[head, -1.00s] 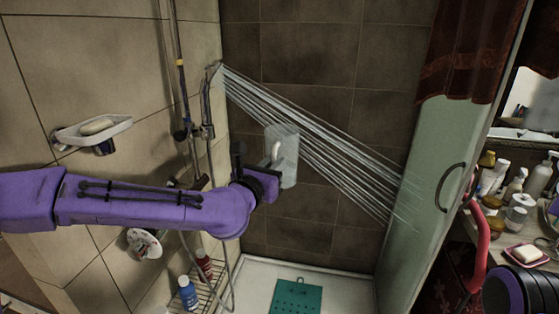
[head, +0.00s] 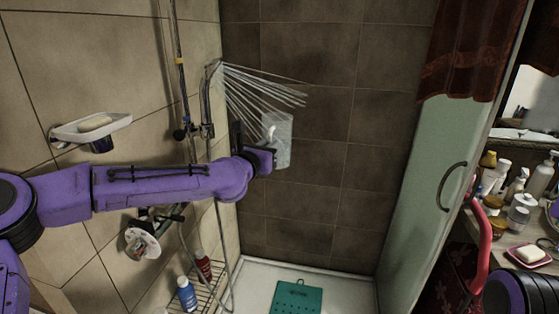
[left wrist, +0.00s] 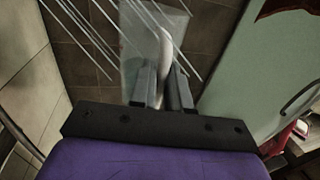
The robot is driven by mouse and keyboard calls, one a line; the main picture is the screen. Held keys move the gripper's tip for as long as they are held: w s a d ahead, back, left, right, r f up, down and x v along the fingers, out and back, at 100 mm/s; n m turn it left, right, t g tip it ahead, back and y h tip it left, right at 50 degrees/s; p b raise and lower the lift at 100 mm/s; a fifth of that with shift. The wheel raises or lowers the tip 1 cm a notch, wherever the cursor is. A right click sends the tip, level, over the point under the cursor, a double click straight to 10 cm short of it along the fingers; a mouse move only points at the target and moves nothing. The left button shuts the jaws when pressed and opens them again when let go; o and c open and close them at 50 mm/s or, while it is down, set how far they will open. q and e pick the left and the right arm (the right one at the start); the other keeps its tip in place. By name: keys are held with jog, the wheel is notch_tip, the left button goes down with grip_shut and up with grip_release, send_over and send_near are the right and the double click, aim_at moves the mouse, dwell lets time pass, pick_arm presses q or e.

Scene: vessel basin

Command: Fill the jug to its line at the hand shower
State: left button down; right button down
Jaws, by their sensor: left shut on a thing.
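A translucent jug (head: 283,143) with a white handle is held up in the shower corner, tilted a little. My left gripper (head: 268,158) is shut on its handle. In the left wrist view the two fingers (left wrist: 163,88) close around the white handle (left wrist: 164,50), with the jug (left wrist: 135,45) behind it. The hand shower (head: 211,72) is on its rail at the upper left. Its water jets (head: 262,88) fan out to the right and down, reaching about the jug's top. The water level and the line cannot be made out. My right gripper is out of view.
A soap dish (head: 92,128) is on the left wall. A wire rack with a blue bottle (head: 187,294) and a red bottle (head: 203,265) stands below. A green mat (head: 297,297) lies on the shower floor. A glass door (head: 425,180) bounds the right side.

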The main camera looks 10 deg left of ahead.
pick_arm(q)
jog(key=shift+w+a, duration=0.25)
jog(key=shift+w, duration=0.4)
jog(key=shift+w+a, duration=0.25)
jog(key=shift+w, duration=0.4)
jog(key=shift+r, duration=0.1)
jog(key=s+d+b, duration=0.3)
jog(key=s+d, duration=0.1)
jog(key=s, duration=0.8)
jog(key=shift+s+d, duration=0.15)
jog(key=shift+d, duration=0.05)
